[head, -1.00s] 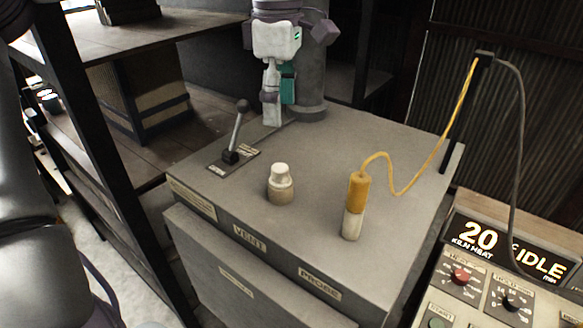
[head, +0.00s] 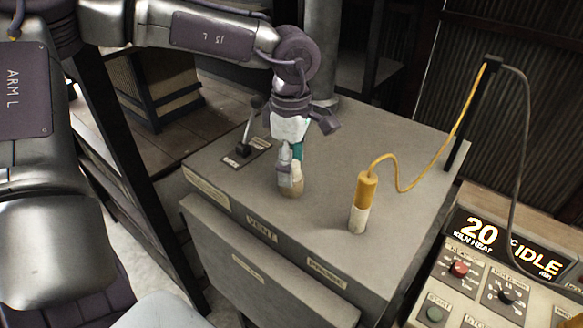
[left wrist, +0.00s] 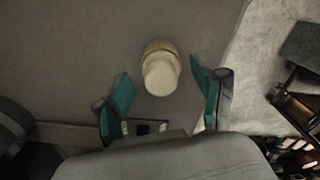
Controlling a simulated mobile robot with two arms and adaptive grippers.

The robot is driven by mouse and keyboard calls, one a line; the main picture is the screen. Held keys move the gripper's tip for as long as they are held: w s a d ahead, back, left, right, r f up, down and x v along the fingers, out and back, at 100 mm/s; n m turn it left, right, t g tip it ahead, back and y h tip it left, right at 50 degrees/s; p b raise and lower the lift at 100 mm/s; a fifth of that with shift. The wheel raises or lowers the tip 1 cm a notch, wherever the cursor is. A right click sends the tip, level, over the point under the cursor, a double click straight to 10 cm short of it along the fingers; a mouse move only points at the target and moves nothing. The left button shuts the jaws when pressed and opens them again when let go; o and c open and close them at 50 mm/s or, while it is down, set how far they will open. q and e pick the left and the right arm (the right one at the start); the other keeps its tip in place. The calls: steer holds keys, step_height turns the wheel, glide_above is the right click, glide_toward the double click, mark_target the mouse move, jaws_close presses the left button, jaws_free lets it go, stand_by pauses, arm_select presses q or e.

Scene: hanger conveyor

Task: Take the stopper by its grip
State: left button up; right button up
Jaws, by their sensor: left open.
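The stopper (head: 293,191) is a pale cream knob on a tan lower part, upright on the grey kiln top behind the VENT label. In the head view my left gripper (head: 291,176) is at the stopper from above and hides most of its upper part. In the left wrist view the stopper (left wrist: 160,72) shows from above, between and slightly beyond the two open teal fingers (left wrist: 161,80). Gaps show on both sides, so the fingers look apart from it. My right gripper is not in view.
A yellow-and-white probe (head: 362,205) with a yellow cable stands to the right on the kiln top (head: 412,180). A black-knobbed lever (head: 248,130) stands behind left. A control panel (head: 495,270) reading 20 and IDLE is at right.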

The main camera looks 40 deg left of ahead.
arm_select(q)
steer(key=shift+s, duration=0.15)
steer(key=c, duration=1.3)
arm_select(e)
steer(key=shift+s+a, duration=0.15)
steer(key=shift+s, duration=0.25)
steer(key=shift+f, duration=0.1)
arm_select(q)
steer(key=shift+r, duration=0.15)
step_height(320, 180, up, 9)
steer(key=b, duration=0.2)
steer(key=shift+b, duration=0.4)
steer(key=shift+r, duration=0.35)
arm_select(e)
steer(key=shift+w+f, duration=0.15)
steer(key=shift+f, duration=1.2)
